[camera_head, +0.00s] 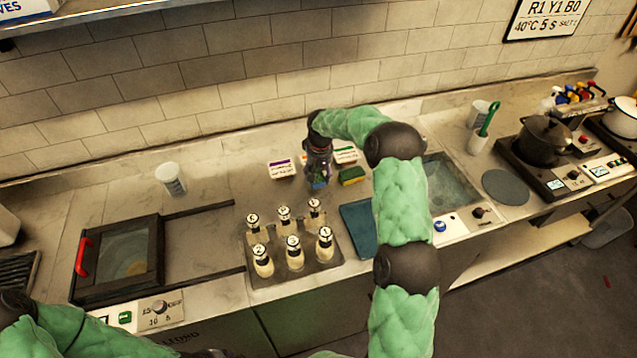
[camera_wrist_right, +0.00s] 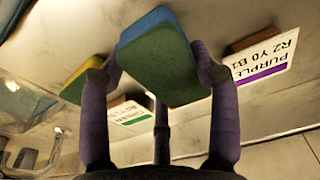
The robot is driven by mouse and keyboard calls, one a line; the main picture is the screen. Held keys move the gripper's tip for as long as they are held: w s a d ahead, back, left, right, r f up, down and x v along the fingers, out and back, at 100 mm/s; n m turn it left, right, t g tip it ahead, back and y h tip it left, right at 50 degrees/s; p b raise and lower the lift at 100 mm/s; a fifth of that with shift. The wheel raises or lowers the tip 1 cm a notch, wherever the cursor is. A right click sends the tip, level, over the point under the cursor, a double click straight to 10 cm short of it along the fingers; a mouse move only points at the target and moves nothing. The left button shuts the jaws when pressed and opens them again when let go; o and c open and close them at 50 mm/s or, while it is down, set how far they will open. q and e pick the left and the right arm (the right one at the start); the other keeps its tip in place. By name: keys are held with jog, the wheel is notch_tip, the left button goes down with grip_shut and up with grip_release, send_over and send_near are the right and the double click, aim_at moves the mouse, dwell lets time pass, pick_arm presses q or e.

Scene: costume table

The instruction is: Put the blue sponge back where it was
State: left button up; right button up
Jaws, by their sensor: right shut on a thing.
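My right gripper (camera_head: 318,180) reaches over the back of the counter, its purple fingers pointing down. In the head view the held sponge is mostly hidden by the fingers. A second sponge, green and yellow (camera_head: 352,175), lies on the counter just right of the gripper; it also shows in the wrist view (camera_wrist_right: 88,78). My left gripper is out of view; only its arm shows at lower left.
The purple-label card (camera_head: 281,168) is left of the right gripper; another label card (camera_head: 345,155) is behind it. A tray (camera_head: 290,278) of several bottles stands in front. A dark blue board (camera_head: 358,228) and a sink (camera_head: 448,182) lie to the right.

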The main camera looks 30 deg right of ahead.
aim_at(320, 175)
notch_tip(320, 175, down, 5)
jog(key=shift+r, duration=0.2)
jog(key=shift+b, duration=0.3)
jog(key=o, duration=1)
jog(key=shift+f, duration=0.1)
jog(key=shift+r, duration=0.3)
jog(key=r, duration=0.4)
jog(key=s+r+p, duration=0.1)
jog(key=r, duration=0.6)
jog(key=shift+s+a+r, duration=0.2)
jog(key=shift+r, duration=0.15)
